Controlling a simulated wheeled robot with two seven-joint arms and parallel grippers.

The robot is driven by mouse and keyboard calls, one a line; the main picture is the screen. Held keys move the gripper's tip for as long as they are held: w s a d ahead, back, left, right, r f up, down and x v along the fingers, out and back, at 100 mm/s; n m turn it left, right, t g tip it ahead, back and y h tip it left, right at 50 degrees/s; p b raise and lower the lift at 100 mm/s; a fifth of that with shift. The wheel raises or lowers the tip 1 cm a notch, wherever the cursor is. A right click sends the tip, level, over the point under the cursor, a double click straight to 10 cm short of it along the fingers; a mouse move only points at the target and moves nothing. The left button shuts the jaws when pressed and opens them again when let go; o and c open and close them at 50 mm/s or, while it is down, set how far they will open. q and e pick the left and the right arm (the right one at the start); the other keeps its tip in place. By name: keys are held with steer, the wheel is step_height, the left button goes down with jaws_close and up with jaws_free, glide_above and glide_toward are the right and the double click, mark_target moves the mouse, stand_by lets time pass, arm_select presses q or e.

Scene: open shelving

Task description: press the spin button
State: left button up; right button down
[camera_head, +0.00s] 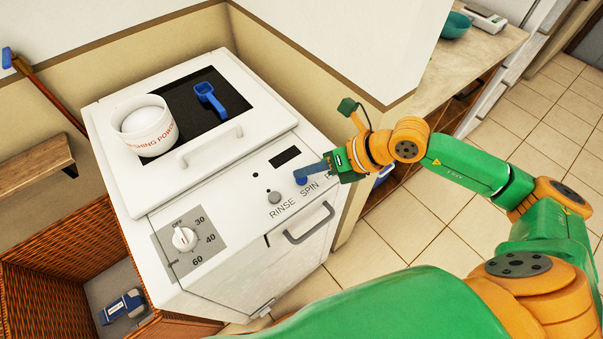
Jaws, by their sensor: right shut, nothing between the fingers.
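The white washing machine (190,255) stands in the corner, with a front control panel lettered RINSE, SPIN and a third word cut off by my gripper. A round grey button (274,197) shows above RINSE. My right gripper (299,178) reaches in from the right, shut and empty, its blue fingertips low over the panel just above the SPIN lettering (310,191). The fingers cover the place above SPIN, so the spin button is hidden. I cannot tell whether the fingertips touch it. My left gripper is out of view.
A white washing powder tub (144,127) and a blue scoop (209,98) sit on the machine's lid. A wicker basket (60,265) stands at left; a counter (470,50) lies at upper right.

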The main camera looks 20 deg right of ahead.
mark_target(307, 181)
steer(key=shift+r, duration=0.3)
step_height(307, 181, up, 5)
steer(key=p, duration=0.4)
stand_by(0.4)
stand_by(0.4)
